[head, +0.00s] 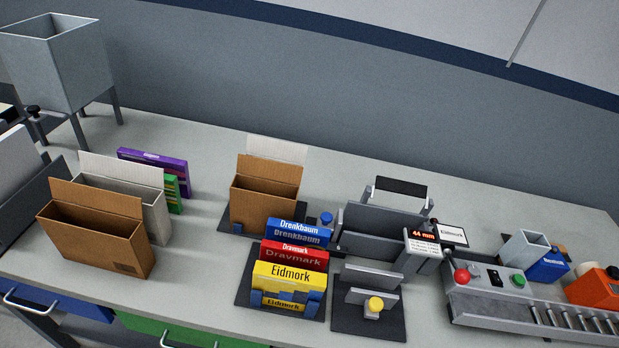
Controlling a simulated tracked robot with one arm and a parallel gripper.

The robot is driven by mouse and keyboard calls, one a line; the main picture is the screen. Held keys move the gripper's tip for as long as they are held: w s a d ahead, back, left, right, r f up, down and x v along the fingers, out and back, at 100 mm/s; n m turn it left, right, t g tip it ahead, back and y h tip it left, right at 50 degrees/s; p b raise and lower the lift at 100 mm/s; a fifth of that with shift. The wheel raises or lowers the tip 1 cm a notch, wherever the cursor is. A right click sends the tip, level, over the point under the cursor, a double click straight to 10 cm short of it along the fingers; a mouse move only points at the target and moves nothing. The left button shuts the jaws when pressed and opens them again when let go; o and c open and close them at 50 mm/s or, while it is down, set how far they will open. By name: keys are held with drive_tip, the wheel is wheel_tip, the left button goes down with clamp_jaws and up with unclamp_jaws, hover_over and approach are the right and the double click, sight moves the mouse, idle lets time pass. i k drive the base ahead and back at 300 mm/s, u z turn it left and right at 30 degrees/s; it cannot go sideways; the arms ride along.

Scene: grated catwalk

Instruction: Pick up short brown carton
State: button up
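Two open brown cartons stand upright in the head view, and I cannot tell for sure which one the task calls short. One brown carton (95,243) stands at the front left of the bench, long and narrow, with its back flap up. A white-grey carton (153,210) stands close behind it. The other brown carton (262,207) stands near the middle on a dark base, its back flap up, with a pale flap showing behind it. It looks narrower than the left one. My gripper is not in view.
A dark rack holds blue, red and yellow boxes (289,275) in front of the middle carton. A grey clamp device (381,222) and roller conveyor (570,318) stand right. A grey hopper (62,65) stands back left; purple box (152,160) behind. Bare bench lies between the cartons.

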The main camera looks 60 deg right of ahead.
sight(253, 200)
drive_tip(key=z, duration=0.5)
drive_tip(key=i, duration=0.9)
drive_tip(key=z, duration=0.5)
drive_tip(key=k, duration=0.8)
drive_tip(key=z, duration=0.2)
drive_tip(key=i, duration=0.8)
drive_tip(key=u, duration=0.1)
